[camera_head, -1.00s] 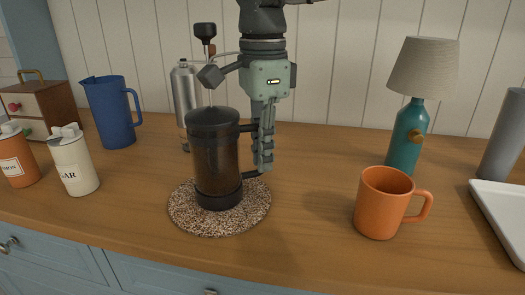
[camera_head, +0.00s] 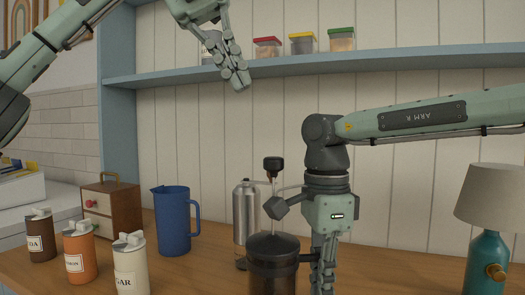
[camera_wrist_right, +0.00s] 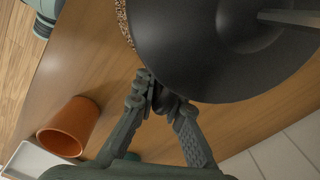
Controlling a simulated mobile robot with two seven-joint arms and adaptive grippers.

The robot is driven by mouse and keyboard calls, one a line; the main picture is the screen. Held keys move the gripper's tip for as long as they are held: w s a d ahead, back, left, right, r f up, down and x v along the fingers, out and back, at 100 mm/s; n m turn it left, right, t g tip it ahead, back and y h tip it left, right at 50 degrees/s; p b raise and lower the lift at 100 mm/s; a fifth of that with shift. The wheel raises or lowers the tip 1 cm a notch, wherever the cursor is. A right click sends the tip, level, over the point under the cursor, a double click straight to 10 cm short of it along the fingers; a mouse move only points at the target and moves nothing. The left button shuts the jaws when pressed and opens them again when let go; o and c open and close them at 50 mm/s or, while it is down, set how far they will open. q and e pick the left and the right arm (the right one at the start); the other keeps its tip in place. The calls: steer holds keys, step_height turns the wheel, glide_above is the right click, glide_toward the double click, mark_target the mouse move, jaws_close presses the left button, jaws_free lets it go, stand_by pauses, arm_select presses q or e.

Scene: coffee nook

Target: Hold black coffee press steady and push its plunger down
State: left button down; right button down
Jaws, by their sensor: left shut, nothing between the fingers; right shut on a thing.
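The black coffee press (camera_head: 272,270) stands upright with its lower part cut off by the head view's bottom edge. Its plunger knob (camera_head: 273,164) is raised well above the lid on a thin rod. My right gripper (camera_head: 324,284) is shut on the press handle at the right side of the press. In the right wrist view its fingers (camera_wrist_right: 165,103) close on the dark handle beside the round black lid (camera_wrist_right: 215,45). My left gripper (camera_head: 241,80) is shut and empty, high above the press and a little left of the knob, in front of the shelf.
A silver bottle (camera_head: 245,215) stands close behind the press. A blue pitcher (camera_head: 173,222) and several canisters, including the sugar one (camera_head: 131,268), stand to the left. The teal lamp (camera_head: 487,262) is at right. A shelf (camera_head: 330,66) crosses above.

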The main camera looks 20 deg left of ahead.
arm_select(q)
steer(key=w+a+r+n+g+h, duration=0.1)
steer(key=a+n+h, duration=0.1)
steer(key=n, duration=0.6)
steer(key=n+h, duration=0.2)
steer(key=n, duration=0.3)
glide_above(280, 158)
steer(key=a, duration=0.3)
step_height(280, 158, down, 6)
steer(key=shift+w+f, duration=0.15)
steer(key=shift+f, duration=0.85)
steer(key=shift+w+f, duration=0.1)
steer(key=shift+f, duration=0.9)
steer(key=shift+f, duration=0.1)
